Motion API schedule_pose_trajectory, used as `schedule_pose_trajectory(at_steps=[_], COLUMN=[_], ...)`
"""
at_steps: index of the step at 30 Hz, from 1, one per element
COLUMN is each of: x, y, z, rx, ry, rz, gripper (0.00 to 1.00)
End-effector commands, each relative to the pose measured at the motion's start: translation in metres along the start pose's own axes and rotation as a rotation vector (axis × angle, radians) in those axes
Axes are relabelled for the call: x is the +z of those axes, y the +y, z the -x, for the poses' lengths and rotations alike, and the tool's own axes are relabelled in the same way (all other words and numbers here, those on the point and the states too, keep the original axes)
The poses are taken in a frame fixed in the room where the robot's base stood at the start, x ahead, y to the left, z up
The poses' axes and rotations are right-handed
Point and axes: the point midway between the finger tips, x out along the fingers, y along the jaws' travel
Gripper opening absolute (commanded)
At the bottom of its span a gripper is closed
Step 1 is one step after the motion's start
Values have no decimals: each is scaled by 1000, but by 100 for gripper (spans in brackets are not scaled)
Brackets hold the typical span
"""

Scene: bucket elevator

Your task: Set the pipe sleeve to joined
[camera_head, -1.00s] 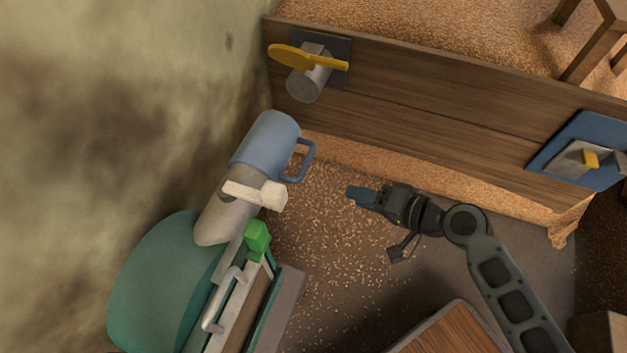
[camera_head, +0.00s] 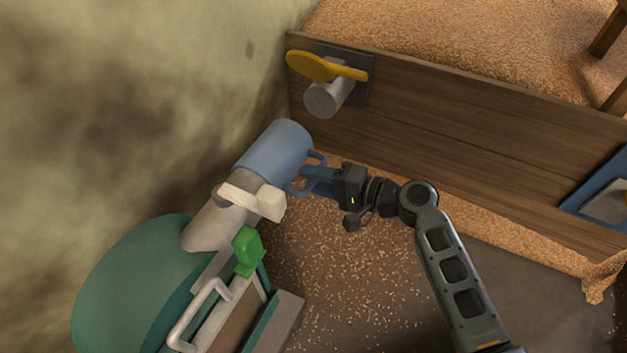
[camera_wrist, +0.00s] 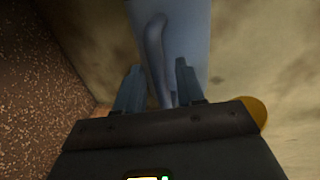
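The pipe sleeve (camera_head: 272,150) is a blue cylinder with a loop handle (camera_head: 317,158) on its right side. It sits around or against the upper end of a grey pipe (camera_head: 210,224) that rises from a green housing. My gripper (camera_head: 311,180) is at the handle, its blue fingers reaching left to it. In the wrist view the sleeve (camera_wrist: 190,30) fills the top middle, and its handle (camera_wrist: 156,50) runs down between my two parted fingers (camera_wrist: 158,88). The fingers look apart, with the handle between them; firm contact is not visible.
A grey stub pipe (camera_head: 328,97) with a yellow lever (camera_head: 325,66) is on the wooden wall (camera_head: 450,120), above the sleeve and apart from it. A white clamp-like piece (camera_head: 253,200) and a green knob (camera_head: 247,248) are below the sleeve. Grain covers the floor.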

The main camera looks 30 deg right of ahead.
Motion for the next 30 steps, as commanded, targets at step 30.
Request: schedule_pose_trajectory(at_steps=[30], x=[0], y=[0], z=[-8], rx=[1], ry=[1], rz=[0], gripper=[0])
